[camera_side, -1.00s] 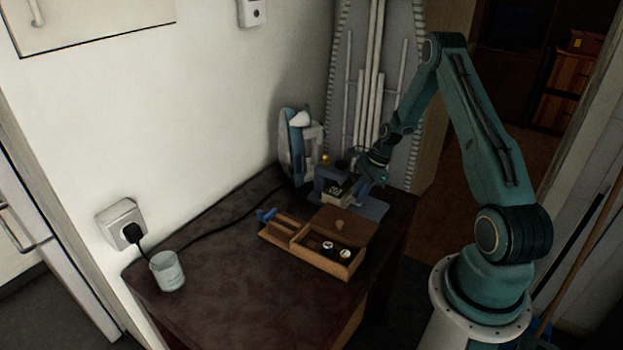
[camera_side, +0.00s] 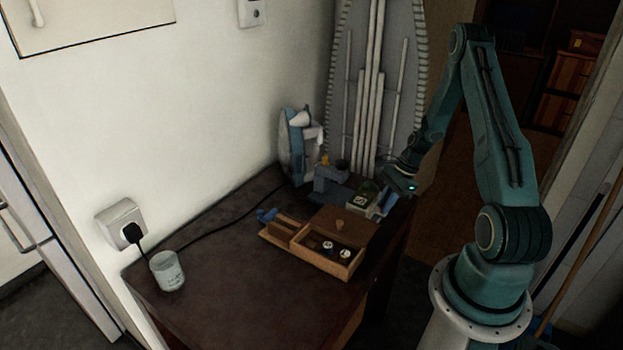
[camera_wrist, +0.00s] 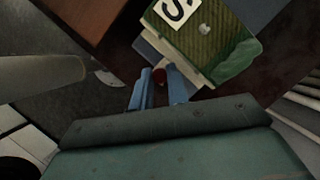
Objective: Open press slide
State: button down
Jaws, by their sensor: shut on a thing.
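A blue-grey press (camera_side: 326,187) stands at the back right of the dark table. Its green slide (camera_side: 362,199), with a white label, sticks out to the right of the press body. The slide also shows at the top of the wrist view (camera_wrist: 222,47). My gripper (camera_side: 385,206) is at the slide's right end, near the table's right edge. In the wrist view my gripper's blue fingers (camera_wrist: 161,90) are shut on a small red knob (camera_wrist: 172,75) just beside the slide. How the knob joins the slide is hidden.
A wooden box (camera_side: 318,263) with small round items is in front of the press. A glass (camera_side: 168,272) stands at the table's left, near a wall plug (camera_side: 130,233) and cable. An iron (camera_side: 297,150) and ironing board (camera_side: 397,100) stand behind. The front middle of the table is clear.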

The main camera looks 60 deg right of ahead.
jog(key=c, duration=1.4)
grip_release()
jog(key=shift+o, duration=0.2)
jog(key=shift+r, duration=0.1)
jog(key=v, duration=0.7)
jog(key=shift+r, duration=0.2)
jog(key=shift+w+r, duration=0.1)
